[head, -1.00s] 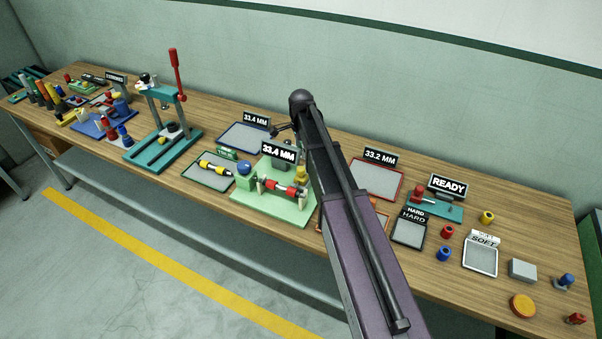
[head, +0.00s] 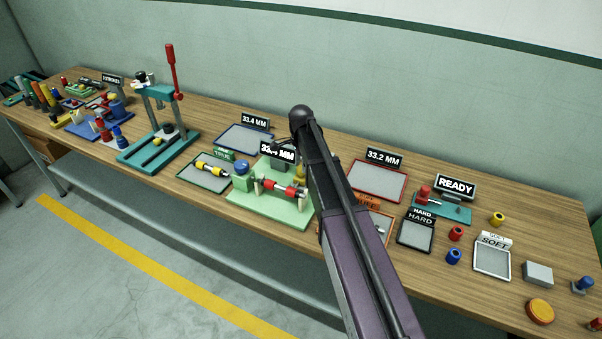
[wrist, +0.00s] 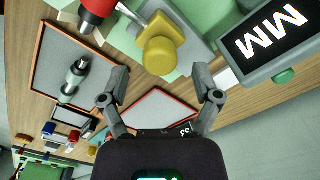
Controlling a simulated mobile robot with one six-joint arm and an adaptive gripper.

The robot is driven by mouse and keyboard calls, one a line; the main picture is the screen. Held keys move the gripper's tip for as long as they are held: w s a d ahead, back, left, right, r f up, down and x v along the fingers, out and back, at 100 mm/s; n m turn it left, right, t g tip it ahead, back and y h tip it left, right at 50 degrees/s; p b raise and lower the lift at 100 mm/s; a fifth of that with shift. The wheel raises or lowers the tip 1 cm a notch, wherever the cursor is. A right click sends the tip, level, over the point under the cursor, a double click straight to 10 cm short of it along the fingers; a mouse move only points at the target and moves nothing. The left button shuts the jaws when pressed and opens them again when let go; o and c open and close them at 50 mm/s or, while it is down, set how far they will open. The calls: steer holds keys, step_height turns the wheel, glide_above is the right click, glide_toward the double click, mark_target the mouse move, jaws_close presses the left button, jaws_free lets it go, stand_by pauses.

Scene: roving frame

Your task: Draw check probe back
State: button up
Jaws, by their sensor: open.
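In the wrist view a yellow knob (wrist: 162,52) on a metal stem, which looks like the check probe's handle, stands beside the red part (wrist: 97,8). My gripper (wrist: 160,73) is open, its fingers apart on either side of the knob's near edge; I cannot tell whether they touch it. In the head view my arm hides most of the gripper and the knob.
A green-rimmed tray (head: 206,174) holds a yellow and dark part. A blue-rimmed tray (head: 245,139), a red-rimmed tray (head: 378,183) and an orange-rimmed tray (head: 388,222) surround the fixture. A teal press (head: 160,150) stands left. The READY display (head: 455,187) stands right.

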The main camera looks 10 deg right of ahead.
steer(key=shift+f+b, duration=0.8)
steer(key=shift+f, duration=0.35)
